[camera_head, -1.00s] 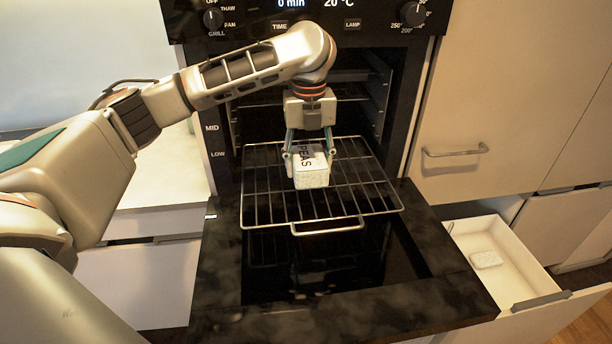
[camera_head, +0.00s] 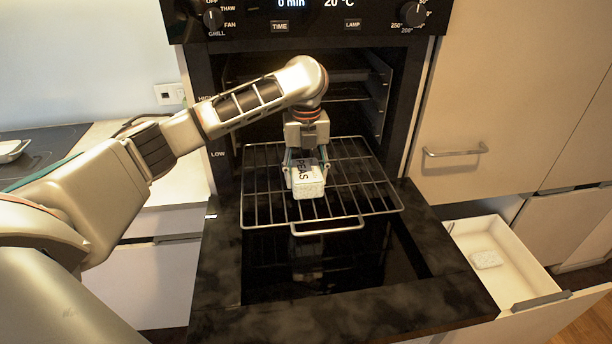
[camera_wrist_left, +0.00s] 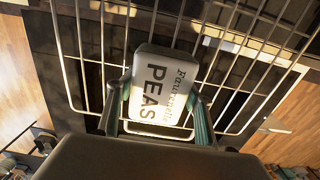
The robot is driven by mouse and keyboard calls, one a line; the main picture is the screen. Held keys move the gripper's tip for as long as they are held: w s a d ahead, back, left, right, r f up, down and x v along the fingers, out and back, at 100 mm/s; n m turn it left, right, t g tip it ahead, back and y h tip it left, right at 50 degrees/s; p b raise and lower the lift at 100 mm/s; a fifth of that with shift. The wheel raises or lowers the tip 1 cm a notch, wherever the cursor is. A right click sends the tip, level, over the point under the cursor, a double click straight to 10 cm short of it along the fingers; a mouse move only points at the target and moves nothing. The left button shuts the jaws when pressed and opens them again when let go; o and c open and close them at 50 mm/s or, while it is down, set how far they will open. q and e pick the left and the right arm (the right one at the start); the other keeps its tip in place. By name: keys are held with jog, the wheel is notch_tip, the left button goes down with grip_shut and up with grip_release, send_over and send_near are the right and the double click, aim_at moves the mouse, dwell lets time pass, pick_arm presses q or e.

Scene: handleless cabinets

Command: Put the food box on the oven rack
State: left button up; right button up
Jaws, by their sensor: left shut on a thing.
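The food box (camera_head: 309,187) is a small white box marked "PEAS". My left gripper (camera_head: 305,166) points down from above and is shut on it, one finger on each side. The oven rack (camera_head: 262,200) is a wire grid pulled out of the oven over the open door. The box is over the middle of the rack, close to its wires; I cannot tell whether it touches them. In the left wrist view the box (camera_wrist_left: 160,90) sits between the fingers with the rack wires (camera_wrist_left: 235,50) behind it. My right gripper is not in view.
The dark oven door (camera_head: 340,290) is folded down below the rack. An open drawer (camera_head: 515,255) with a white item (camera_head: 487,259) inside stands at the right. A cabinet handle (camera_head: 455,151) sticks out at the right. The rack around the box is bare.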

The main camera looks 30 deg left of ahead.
aim_at(306, 169)
pick_arm(q)
jog(key=o, duration=1.4)
jog(key=shift+f, duration=0.15)
jog(key=shift+c, duration=0.2)
notch_tip(306, 169, up, 12)
jog(key=shift+r, duration=0.2)
jog(key=shift+d, duration=0.1)
